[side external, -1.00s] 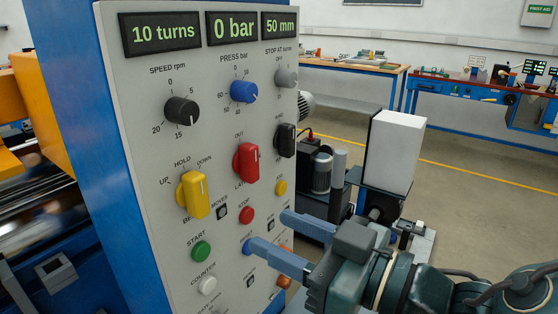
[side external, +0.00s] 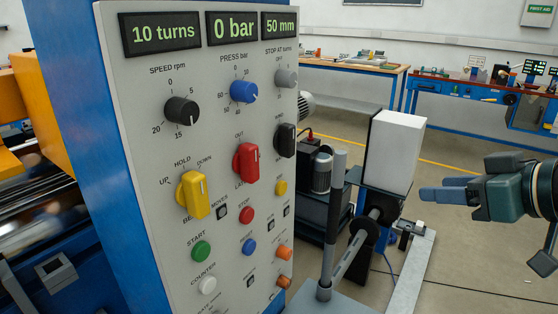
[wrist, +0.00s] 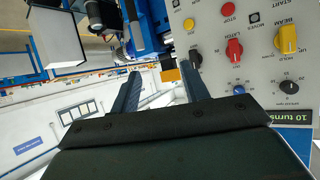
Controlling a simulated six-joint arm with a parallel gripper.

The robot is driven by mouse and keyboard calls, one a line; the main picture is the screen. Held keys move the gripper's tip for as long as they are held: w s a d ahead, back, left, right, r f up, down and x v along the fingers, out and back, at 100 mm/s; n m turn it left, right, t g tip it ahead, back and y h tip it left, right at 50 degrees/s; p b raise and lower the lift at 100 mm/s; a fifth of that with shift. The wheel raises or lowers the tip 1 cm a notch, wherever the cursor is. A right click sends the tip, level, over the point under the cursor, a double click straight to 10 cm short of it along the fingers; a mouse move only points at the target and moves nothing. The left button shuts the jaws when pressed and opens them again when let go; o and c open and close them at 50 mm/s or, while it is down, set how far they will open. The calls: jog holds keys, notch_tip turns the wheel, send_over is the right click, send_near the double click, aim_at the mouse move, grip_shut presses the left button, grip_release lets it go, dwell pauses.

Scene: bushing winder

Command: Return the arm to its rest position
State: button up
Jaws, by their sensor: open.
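My gripper (side external: 445,188) is at the right of the side view, well clear of the control panel (side external: 222,150). Its blue fingers point left toward the panel and hold nothing. In the wrist view the two fingers of my gripper (wrist: 160,90) stand apart with nothing between them. The control panel also shows in the wrist view (wrist: 265,60), tilted at the upper right. Its displays read 10 turns, 0 bar and 50 mm. It carries a yellow knob (side external: 193,194), a red knob (side external: 246,163), a blue knob (side external: 243,91) and several buttons.
A white box-shaped unit (side external: 394,150) stands behind the panel, left of my gripper. A grey post with a link (side external: 330,240) rises at bottom centre. Workbenches (side external: 450,85) line the back wall. The floor (side external: 470,245) below my gripper is mostly open.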

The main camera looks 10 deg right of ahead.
jog(key=s+d+f+m+g+h, duration=0.1)
jog(key=s+d+f+g+h, duration=0.1)
jog(key=s+d, duration=0.7)
jog(key=s+d+f+m+g+h, duration=0.2)
jog(key=s+d+g, duration=0.2)
jog(key=s+d, duration=0.5)
jog(key=s, duration=0.3)
jog(key=shift+m, duration=0.3)
jog(key=shift+w+d, duration=0.1)
